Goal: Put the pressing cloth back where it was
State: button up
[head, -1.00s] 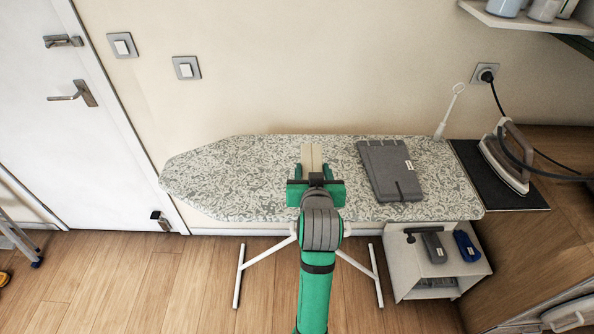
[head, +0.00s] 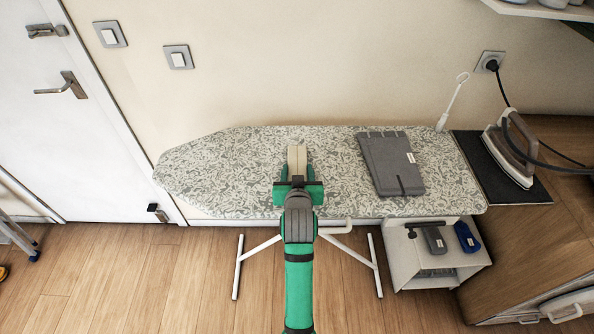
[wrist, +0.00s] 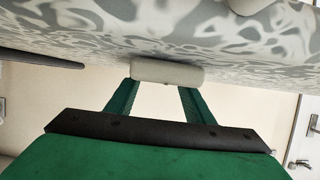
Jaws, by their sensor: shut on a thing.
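A beige, flat, narrow piece (head: 297,158), which looks like the pressing cloth, sticks out ahead of my gripper (head: 298,180) over the ironing board. In the wrist view the beige piece (wrist: 167,72) shows as a rounded end between the two green fingers (wrist: 160,90). My gripper is shut on it. The patterned ironing board (head: 230,170) fills the top of the wrist view, close to the piece; whether they touch I cannot tell. A grey folded cloth (head: 390,160) with a white label lies flat on the board's right half.
An iron (head: 509,150) stands on a dark mat (head: 490,147) to the right, its cord running to a wall socket (head: 490,62). A white holder stick (head: 452,102) rises behind. A white open box (head: 405,262) below the board holds grey and blue items. The board's left end is clear.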

jog(key=shift+d+f, duration=0.1)
jog(key=shift+f, duration=0.1)
jog(key=o, duration=1.1)
jog(key=shift+c, duration=0.2)
jog(key=shift+r, duration=0.15)
jog(key=shift+s+r, duration=0.15)
jog(key=shift+s, duration=0.05)
jog(key=v, duration=1.1)
jog(key=shift+s+r, duration=0.15)
jog(key=shift+s, duration=0.1)
jog(key=shift+w, duration=0.1)
